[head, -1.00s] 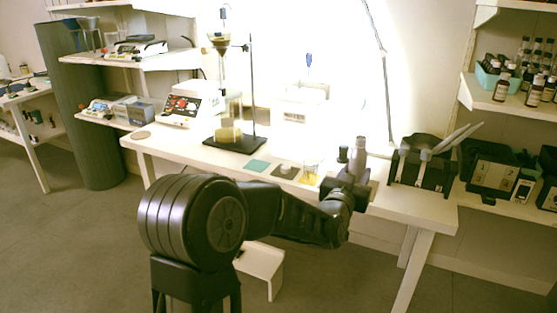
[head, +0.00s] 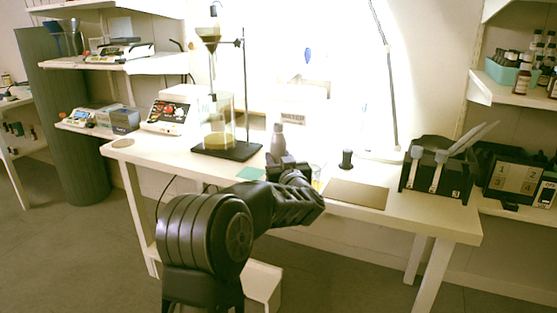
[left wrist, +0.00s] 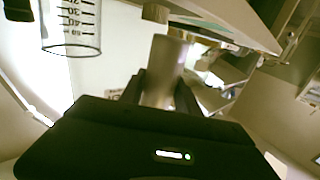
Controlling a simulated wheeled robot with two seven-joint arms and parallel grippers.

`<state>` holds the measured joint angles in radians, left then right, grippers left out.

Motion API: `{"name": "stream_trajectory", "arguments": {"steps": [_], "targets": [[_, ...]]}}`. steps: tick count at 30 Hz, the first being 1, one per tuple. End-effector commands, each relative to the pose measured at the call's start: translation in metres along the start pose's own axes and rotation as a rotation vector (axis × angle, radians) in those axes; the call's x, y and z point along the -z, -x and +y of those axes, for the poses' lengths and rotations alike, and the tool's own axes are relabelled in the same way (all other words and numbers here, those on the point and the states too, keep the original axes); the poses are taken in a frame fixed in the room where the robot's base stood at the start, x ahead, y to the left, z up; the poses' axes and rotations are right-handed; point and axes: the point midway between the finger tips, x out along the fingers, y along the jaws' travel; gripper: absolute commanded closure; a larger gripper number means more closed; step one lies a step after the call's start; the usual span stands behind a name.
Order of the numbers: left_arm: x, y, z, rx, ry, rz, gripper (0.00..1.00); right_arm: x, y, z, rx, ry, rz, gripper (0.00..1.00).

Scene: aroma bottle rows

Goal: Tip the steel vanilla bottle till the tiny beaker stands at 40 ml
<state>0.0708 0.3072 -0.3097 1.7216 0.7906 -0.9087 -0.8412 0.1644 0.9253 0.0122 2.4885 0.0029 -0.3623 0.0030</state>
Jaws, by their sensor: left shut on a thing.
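The steel vanilla bottle (head: 278,140) is grey and stands roughly upright in my left gripper (head: 284,167), at the front middle of the white table. In the left wrist view the gripper (left wrist: 160,92) is shut on the bottle (left wrist: 165,65). The tiny beaker (head: 316,177) is just right of the gripper, largely hidden by my arm, with a yellowish tint. In the left wrist view the beaker (left wrist: 72,25) appears upside down at top left, apart from the bottle, with marks near 20 to 50. Its liquid level cannot be read. My right gripper is out of view.
A brown mat (head: 356,194) and a dark stopper (head: 347,159) are right of the beaker. A black rack (head: 437,172) stands at the table's right. A glass vessel (head: 218,120) on a dark stand base is behind left. A teal mat (head: 250,173) lies left of the bottle.

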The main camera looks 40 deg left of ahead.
Motion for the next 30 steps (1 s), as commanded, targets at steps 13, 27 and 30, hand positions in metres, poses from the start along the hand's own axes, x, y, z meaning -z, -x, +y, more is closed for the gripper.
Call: {"name": "stream_trajectory", "arguments": {"steps": [13,27,30], "targets": [[0.001,0.000,0.001,-0.001,-0.167,0.046,1.00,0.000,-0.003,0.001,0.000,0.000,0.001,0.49],[-0.005,0.000,0.001,-0.001,-0.240,0.065,1.00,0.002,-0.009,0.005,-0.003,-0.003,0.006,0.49],[-0.006,0.001,0.002,-0.001,-0.255,0.070,1.00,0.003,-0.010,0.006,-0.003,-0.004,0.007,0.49]]}}
